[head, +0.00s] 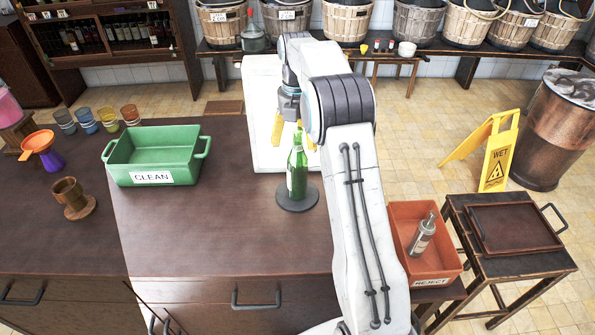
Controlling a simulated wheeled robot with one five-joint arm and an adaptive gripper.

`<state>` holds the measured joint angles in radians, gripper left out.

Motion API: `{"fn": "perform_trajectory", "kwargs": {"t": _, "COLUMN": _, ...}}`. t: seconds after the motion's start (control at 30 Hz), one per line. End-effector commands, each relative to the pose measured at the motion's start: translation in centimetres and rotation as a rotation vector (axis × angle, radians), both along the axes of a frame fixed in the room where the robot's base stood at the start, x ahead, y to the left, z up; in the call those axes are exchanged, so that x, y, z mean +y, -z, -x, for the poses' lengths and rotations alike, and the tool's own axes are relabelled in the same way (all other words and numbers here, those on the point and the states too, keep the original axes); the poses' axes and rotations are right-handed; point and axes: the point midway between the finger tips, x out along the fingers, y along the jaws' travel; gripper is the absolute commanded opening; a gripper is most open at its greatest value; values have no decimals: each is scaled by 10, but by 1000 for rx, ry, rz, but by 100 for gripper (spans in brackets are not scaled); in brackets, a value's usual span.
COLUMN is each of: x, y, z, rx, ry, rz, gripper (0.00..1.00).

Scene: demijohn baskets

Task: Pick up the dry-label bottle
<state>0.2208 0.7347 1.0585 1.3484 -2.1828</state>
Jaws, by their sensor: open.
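A green glass bottle (298,167) with a pale label on its left side stands upright on a dark round stand (297,203) on the counter. I cannot tell from here whether its label is dry. My gripper (294,142) is open and points down, with a yellow finger showing on each side of the bottle's neck in the picture. I cannot tell whether the fingers surround the neck or are behind it. My arm hides part of the right finger. No grip on the bottle shows.
A green CLEAN bin (194,158) stands left on the counter (220,235). An orange REJECT bin (438,259) right of my arm holds a grey bottle (422,236). Cups (87,119), an orange funnel (38,143) and a wooden cup (72,195) are far left. A yellow wet-floor sign (497,152) stands right.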

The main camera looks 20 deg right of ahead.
Motion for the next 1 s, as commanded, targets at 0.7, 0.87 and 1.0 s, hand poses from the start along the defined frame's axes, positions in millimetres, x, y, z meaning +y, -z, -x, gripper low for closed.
{"fn": "perform_trajectory", "kwargs": {"t": 0.7, "x": -1, "y": 46, "z": 6, "rx": 0, "ry": 1, "rz": 0, "gripper": 79}}
{"fn": "perform_trajectory", "kwargs": {"t": 0.87, "x": -1, "y": 46, "z": 6, "rx": 0, "ry": 1, "rz": 0, "gripper": 74}}
{"fn": "perform_trajectory", "kwargs": {"t": 1.0, "x": -1, "y": 46, "z": 6, "rx": 0, "ry": 1, "rz": 0, "gripper": 62}}
